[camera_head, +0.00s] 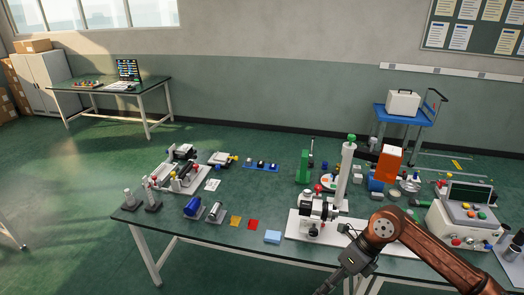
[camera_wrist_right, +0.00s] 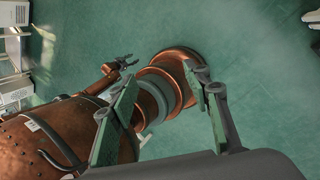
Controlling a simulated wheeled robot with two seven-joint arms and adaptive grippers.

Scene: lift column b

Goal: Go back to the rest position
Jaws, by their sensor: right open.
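My right arm comes in from the right in the head view, and its dark gripper (camera_head: 335,283) points down at the bottom edge, in front of the table's near edge. Its fingertips are cut off or too small to judge there. In the right wrist view my right gripper (camera_wrist_right: 160,72) shows two green-grey fingers spread apart with nothing between them. Below it are copper parts of my own body and the green floor. My left gripper (camera_wrist_right: 128,62) shows small and dark in that view, its two fingers apart and empty. It is outside the head view.
A blue cart (camera_head: 405,117) and a second table (camera_head: 110,87) stand behind.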

